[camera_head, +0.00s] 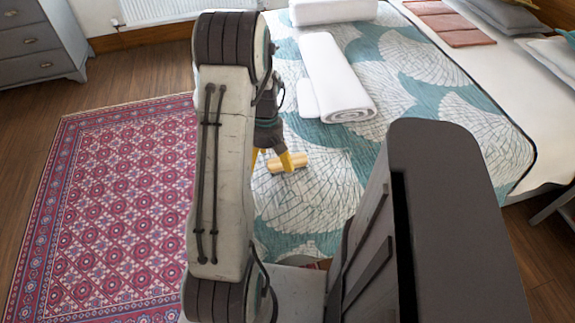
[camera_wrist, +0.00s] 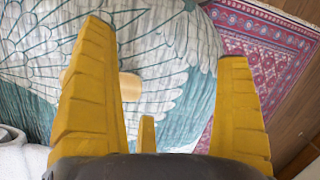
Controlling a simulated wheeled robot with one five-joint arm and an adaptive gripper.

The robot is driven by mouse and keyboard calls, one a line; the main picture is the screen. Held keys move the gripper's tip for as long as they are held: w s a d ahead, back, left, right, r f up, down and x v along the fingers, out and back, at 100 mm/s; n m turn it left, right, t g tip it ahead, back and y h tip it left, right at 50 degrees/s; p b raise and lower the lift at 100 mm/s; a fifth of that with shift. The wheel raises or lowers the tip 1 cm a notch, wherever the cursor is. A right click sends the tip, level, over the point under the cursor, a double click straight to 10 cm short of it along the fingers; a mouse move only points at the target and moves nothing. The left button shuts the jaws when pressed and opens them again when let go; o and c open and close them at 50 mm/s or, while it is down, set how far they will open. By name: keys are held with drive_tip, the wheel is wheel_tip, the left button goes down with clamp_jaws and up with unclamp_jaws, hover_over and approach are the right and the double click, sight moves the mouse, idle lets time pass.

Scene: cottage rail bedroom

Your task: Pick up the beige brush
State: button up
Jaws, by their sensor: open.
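The beige brush (camera_head: 300,160) lies on the teal and white patterned bedspread in the head view, partly hidden behind a yellow finger. In the wrist view the brush (camera_wrist: 130,86) shows just beside the left finger, which covers part of it. My gripper (camera_head: 270,160) is open, with its yellow fingers pointing down at the bed close to the brush. In the wrist view my gripper (camera_wrist: 160,45) has its fingers wide apart, with the brush nearer the left one. I cannot tell how far above the brush the fingertips are.
The bed (camera_head: 318,180) carries rolled white towels (camera_head: 332,75) behind the brush. Terracotta cloths (camera_head: 448,28) and pillows lie at the far right. A red patterned rug (camera_head: 115,200) covers the floor at left, with a grey dresser (camera_head: 38,42) beyond it.

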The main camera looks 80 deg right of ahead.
sight(283, 167)
drive_tip(key=s+d+f+n, duration=0.1)
drive_tip(key=d+n, duration=0.1)
drive_tip(key=s+d+f+n, duration=0.1)
drive_tip(key=d+n, duration=0.1)
drive_tip(key=s+d+n+h, duration=0.1)
drive_tip(key=d+n, duration=0.1)
drive_tip(key=n, duration=0.1)
drive_tip(key=shift+s+d+f, duration=0.1)
drive_tip(key=shift+s+f, duration=0.1)
drive_tip(key=shift+f, duration=0.2)
drive_tip(key=d+n, duration=0.1)
drive_tip(key=n, duration=0.1)
drive_tip(key=d+n+h, duration=0.1)
drive_tip(key=n, duration=0.2)
drive_tip(key=shift+s+d+r, duration=0.1)
drive_tip(key=shift+s, duration=0.05)
drive_tip(key=shift+f+n, duration=0.3)
drive_tip(key=shift+f, duration=0.05)
drive_tip(key=shift+w+d+f, duration=0.1)
drive_tip(key=shift+d+f, duration=0.05)
drive_tip(key=shift+f, duration=0.95)
drive_tip(key=shift+w+d+f, duration=0.1)
drive_tip(key=shift+f, duration=0.95)
drive_tip(key=shift+w+d+f, duration=0.1)
drive_tip(key=shift+d+f, duration=0.05)
drive_tip(key=shift+f, duration=0.95)
drive_tip(key=c, duration=1.4)
